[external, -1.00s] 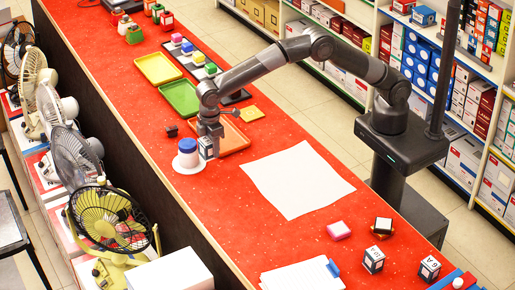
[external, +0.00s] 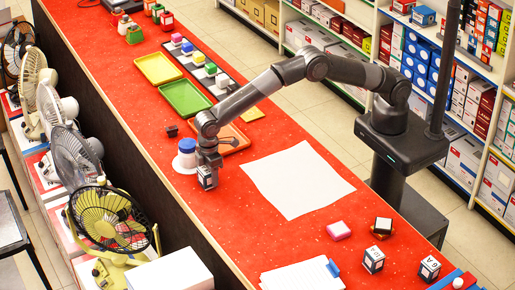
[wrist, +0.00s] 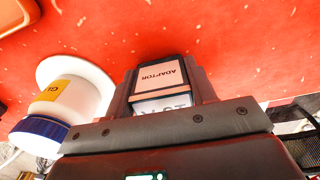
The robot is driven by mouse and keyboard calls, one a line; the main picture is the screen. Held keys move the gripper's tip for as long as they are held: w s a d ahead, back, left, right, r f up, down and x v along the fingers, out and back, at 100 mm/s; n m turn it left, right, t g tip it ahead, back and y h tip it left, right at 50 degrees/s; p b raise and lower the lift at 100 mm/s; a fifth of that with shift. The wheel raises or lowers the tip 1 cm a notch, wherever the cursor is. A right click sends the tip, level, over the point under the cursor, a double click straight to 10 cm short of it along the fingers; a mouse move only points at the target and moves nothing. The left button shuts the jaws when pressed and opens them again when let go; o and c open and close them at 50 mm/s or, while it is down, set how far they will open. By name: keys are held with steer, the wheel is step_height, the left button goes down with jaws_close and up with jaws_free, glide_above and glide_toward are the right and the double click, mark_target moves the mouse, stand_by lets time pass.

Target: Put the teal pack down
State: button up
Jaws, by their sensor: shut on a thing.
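My gripper (external: 207,166) is shut on a small box (external: 208,179) with dark edges and pale labels, over the red counter near its left edge.
A white jar with a blue lid (external: 187,148) stands on a white saucer (external: 176,167) close beside my gripper. A white sheet (external: 298,180) lies to the right. The red counter (external: 235,215) in front is clear. Trays (external: 180,97) lie behind.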

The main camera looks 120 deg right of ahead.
steer(key=shift+f, duration=0.15)
steer(key=o, duration=1)
steer(key=shift+c, duration=0.2)
step_height(320, 180, up, 12)
steer(key=shift+r, duration=0.15)
steer(key=s+a+r+t, duration=0.1)
steer(key=s+a+r, duration=0.1)
steer(key=s+r, duration=0.9)
steer(key=s+a+r+t, duration=0.2)
steer(key=s+r, duration=0.7)
steer(key=s, duration=0.3)
steer(key=s+a+f+t, duration=0.1)
steer(key=s+f, duration=0.2)
steer(key=s, duration=1.1)
steer(key=s+a+f+t, duration=0.1)
steer(key=s+f, duration=0.2)
steer(key=s, duration=1.1)
steer(key=shift+s+a+f+t, duration=0.15)
steer(key=shift+s+a+t, duration=0.1)
steer(key=shift+a+t, duration=0.1)
